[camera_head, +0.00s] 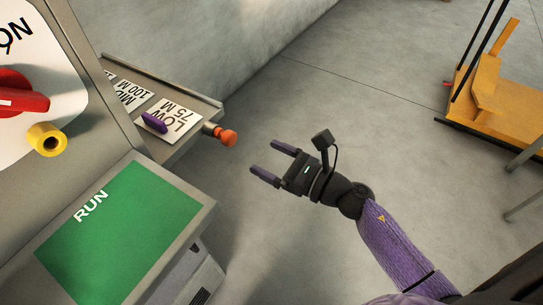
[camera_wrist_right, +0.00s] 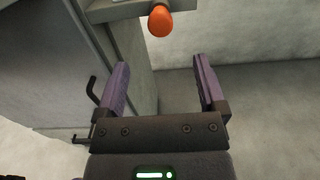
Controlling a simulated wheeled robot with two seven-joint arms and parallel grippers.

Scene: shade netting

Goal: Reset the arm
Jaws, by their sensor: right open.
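My right gripper (camera_head: 268,163) is open and empty in the head view, with its two purple-lined fingers pointing left. It is in free air to the right of the grey machine and apart from the orange knob (camera_head: 228,138). In the right wrist view the open fingers (camera_wrist_right: 160,85) have nothing between them, and the orange knob (camera_wrist_right: 160,20) shows ahead, beyond the fingertips. My left gripper is not in view.
The grey machine has a green RUN panel (camera_head: 119,232), a red switch (camera_head: 20,94), a yellow ring (camera_head: 46,139) and a label shelf with a purple slider (camera_head: 154,122). A yellow-orange stand (camera_head: 492,112) is at the upper right. The floor between is clear.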

